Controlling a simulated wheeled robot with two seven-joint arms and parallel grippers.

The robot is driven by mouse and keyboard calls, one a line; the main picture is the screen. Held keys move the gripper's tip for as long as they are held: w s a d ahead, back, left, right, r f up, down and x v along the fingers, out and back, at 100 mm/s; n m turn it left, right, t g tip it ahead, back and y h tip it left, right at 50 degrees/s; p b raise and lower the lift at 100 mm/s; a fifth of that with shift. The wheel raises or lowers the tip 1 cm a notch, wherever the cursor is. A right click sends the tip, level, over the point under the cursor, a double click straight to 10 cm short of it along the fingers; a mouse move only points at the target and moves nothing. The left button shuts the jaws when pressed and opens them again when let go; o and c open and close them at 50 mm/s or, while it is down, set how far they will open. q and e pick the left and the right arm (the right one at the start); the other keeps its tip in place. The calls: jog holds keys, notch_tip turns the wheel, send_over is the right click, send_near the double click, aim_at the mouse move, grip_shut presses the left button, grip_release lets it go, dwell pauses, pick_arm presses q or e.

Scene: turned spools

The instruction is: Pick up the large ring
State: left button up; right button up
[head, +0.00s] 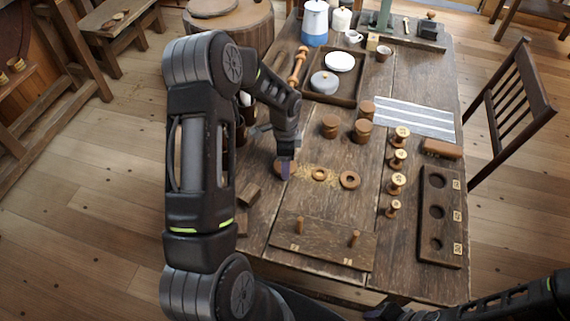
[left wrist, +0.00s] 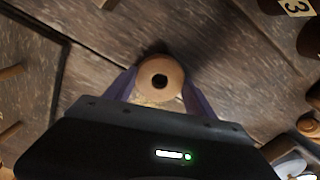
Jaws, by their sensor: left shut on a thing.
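My left gripper (head: 286,172) is shut on a wooden ring, the large ring (head: 279,166), at the left end of a row of rings on the table. In the left wrist view the large ring (left wrist: 146,78) sits between the two purple fingertips, its dark hole facing the camera. I cannot tell whether it touches the table. Two other rings lie to its right, a small ring (head: 319,180) and a middle-sized ring (head: 343,186). My right gripper (head: 385,312) is at the bottom edge, and its fingers are unclear.
A board with two pegs (head: 322,246) lies in front of the rings. Several spools (head: 397,180) stand to the right, beside a board with round holes (head: 429,225). Wooden blocks (head: 249,192) lie left of the rings. A tray (head: 347,98) and round lidded pots (head: 362,131) are behind.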

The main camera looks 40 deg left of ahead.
pick_arm(q)
notch_tip(320, 180, up, 9)
jog(key=b, duration=0.1)
jog(key=shift+r+b, duration=0.15)
jog(key=shift+b, duration=0.25)
dwell(0.3)
